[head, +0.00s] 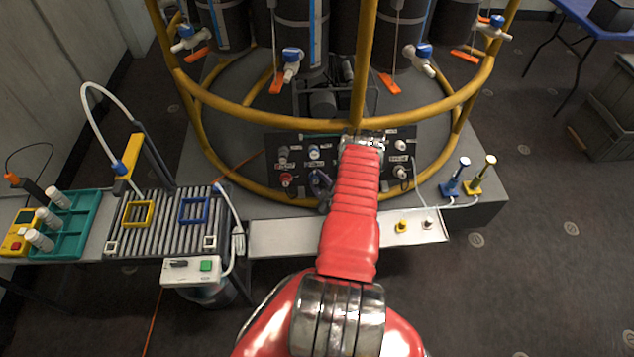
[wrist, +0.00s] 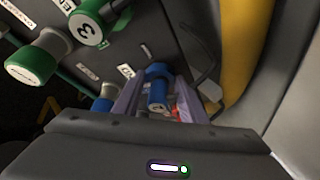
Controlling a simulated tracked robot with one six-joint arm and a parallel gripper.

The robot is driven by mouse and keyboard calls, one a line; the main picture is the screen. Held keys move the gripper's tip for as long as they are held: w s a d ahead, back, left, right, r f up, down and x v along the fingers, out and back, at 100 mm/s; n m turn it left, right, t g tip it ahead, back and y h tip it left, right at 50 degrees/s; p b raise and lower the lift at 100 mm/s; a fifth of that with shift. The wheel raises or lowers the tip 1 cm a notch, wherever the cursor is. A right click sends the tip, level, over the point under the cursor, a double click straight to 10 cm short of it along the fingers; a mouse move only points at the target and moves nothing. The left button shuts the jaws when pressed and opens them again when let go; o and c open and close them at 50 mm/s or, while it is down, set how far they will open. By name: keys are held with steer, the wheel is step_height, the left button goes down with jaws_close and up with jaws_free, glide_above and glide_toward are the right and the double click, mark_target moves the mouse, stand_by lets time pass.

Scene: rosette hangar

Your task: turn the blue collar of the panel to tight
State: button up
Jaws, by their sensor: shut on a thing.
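The dark panel (head: 272,146) stands inside the yellow ring frame, beyond my red arm. My gripper (head: 321,183) is at the lower part of the panel, left of the arm. In the wrist view, its two pale purple fingers (wrist: 158,98) stand on either side of a blue collar (wrist: 157,72) and are shut on it. The collar's turn position cannot be read. A second blue fitting (wrist: 103,101) shows beside the left finger, partly hidden by it. In the head view the held collar is hidden or too small to tell.
Green-rimmed knobs (wrist: 31,65) sit close by on the panel, one marked 3. A dark cable (wrist: 208,72) and the yellow frame tube (wrist: 243,45) are right of my fingers. A white shelf (head: 280,239) lies in front, and blue and yellow levers (head: 453,180) stand right.

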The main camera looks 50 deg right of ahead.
steer(key=shift+f, duration=0.15)
steer(key=shift+a+m, duration=0.1)
steer(key=shift+m, duration=0.3)
steer(key=m+h, duration=0.1)
steer(key=m, duration=0.1)
steer(key=m+h, duration=0.1)
steer(key=m, duration=0.1)
steer(key=shift+w+a+f, duration=0.1)
steer(key=shift+a+f, duration=0.05)
steer(key=shift+f, duration=0.05)
steer(key=m+h, duration=0.1)
steer(key=m, duration=0.2)
steer(key=m+g+h, duration=0.1)
steer(key=m+h, duration=0.1)
steer(key=m, duration=0.1)
steer(key=shift+w+a+m, duration=0.15)
steer(key=shift+a+m, duration=0.05)
steer(key=shift+m, duration=0.2)
steer(key=m+g+h, duration=0.1)
steer(key=m, duration=0.2)
steer(key=m+g+h, duration=0.1)
steer(key=m+g, duration=0.1)
steer(key=m, duration=0.2)
steer(key=shift+w+a, duration=0.15)
steer(key=shift+w, duration=0.05)
steer(key=shift+m+g, duration=1)
steer(key=shift+m, duration=0.9)
steer(key=shift+h, duration=0.3)
